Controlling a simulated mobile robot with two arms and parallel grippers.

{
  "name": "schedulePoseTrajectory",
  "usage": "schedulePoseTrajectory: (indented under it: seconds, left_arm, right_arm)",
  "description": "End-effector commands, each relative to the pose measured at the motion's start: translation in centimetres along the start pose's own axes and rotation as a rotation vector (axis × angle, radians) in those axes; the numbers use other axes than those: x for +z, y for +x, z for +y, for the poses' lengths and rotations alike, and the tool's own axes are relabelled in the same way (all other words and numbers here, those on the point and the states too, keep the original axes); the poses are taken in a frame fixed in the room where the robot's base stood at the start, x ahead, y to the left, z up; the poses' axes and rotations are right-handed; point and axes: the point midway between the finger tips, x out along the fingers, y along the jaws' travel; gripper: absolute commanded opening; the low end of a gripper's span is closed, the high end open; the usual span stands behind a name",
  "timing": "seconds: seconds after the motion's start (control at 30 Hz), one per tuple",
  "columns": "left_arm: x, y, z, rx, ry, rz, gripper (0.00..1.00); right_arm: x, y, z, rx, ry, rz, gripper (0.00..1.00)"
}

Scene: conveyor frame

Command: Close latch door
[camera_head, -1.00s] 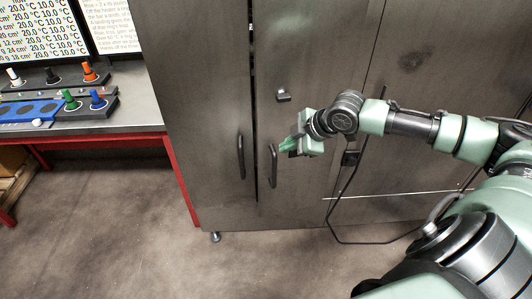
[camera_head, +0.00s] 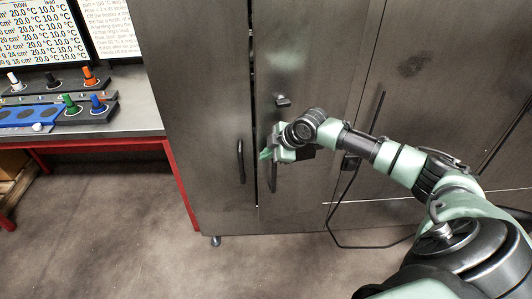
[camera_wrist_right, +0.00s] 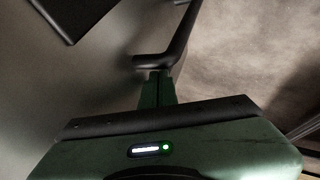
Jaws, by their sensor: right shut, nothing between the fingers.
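The metal cabinet's right door (camera_head: 300,60) has a dark vertical handle (camera_head: 273,184) near its left edge and a small latch knob (camera_head: 283,101) higher up. A dark narrow gap runs along that edge; I cannot tell how far the door stands open. My right gripper (camera_head: 265,154) is at the upper part of this handle, partly hiding it. In the right wrist view its green fingers (camera_wrist_right: 157,90) are shut and empty, with their tips close to the end of the dark handle (camera_wrist_right: 178,42); contact is unclear. My left gripper is out of view.
The left door has its own vertical handle (camera_head: 240,161). A bench (camera_head: 135,118) with red legs, coloured knobs and screens stands at the left. A black cable (camera_head: 332,225) hangs in front of the cabinet at the right. The floor (camera_head: 120,240) in front is clear.

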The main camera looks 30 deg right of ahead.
Motion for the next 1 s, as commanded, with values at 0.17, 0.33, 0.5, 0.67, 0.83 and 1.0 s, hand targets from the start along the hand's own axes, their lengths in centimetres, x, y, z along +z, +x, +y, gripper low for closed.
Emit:
schedulePoseTrajectory:
  seconds: [0.17, 0.33, 0.5, 0.67, 0.83, 1.0]
  left_arm:
    - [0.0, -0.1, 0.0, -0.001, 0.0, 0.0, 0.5]
    - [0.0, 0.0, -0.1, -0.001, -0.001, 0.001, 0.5]
    - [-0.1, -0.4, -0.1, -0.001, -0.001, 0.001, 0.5]
    - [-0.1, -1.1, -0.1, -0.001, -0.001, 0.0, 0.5]
    - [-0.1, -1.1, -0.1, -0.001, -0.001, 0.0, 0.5]
    - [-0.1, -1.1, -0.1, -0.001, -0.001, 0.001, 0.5]
  right_arm:
    - [0.0, 0.2, 0.4, -0.001, 0.0, 0.001, 0.0]
    - [0.0, 0.2, 0.4, -0.001, 0.0, 0.001, 0.0]
    - [-0.2, 0.5, 1.2, 0.012, 0.024, -0.009, 0.0]
    - [-0.5, 2.0, 3.9, 0.059, 0.114, -0.056, 0.0]
    - [-0.1, 2.8, 5.1, 0.083, 0.156, -0.082, 0.0]
    - [-0.1, 2.7, 5.0, 0.082, 0.155, -0.082, 0.0]
